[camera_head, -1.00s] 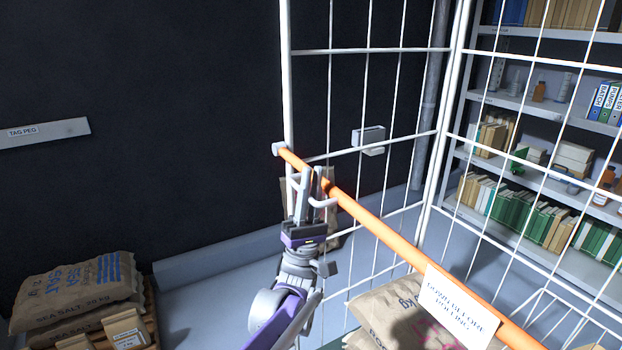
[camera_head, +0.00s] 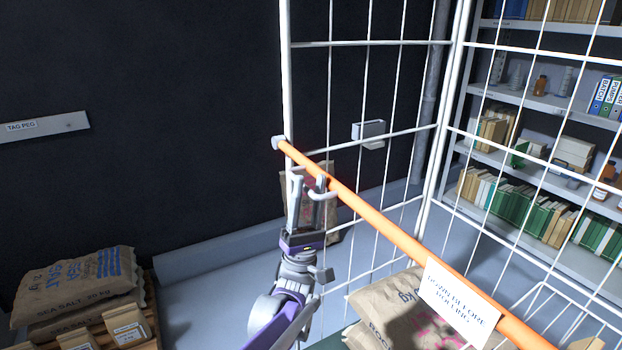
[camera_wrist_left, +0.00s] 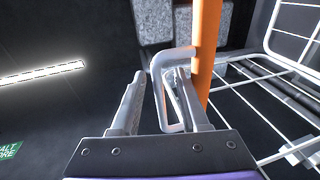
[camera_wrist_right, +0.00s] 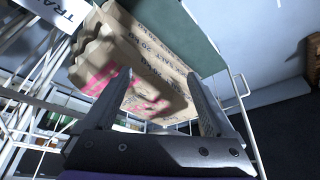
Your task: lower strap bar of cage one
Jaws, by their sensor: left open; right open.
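The orange strap bar (camera_head: 400,238) crosses the white wire cage (camera_head: 438,170) from an upright at the left down to the lower right. A pale loop handle (camera_head: 325,194) sticks out near its left end; it also shows in the left wrist view (camera_wrist_left: 158,92). My left gripper (camera_head: 309,192) is open at this handle. In the left wrist view (camera_wrist_left: 153,85) the handle's outer side lies between the fingers, and the right finger appears inside the loop. My right gripper (camera_wrist_right: 163,88) is open and empty, with a paper sack (camera_wrist_right: 150,70) beyond it; the head view does not show it.
A white sign (camera_head: 457,305) reading "down before rolling" hangs on the bar, in front of a sack (camera_head: 385,300) in the cage. Salt sacks (camera_head: 78,285) are stacked at lower left. A shelf of books and bottles (camera_head: 545,100) stands behind the cage at right.

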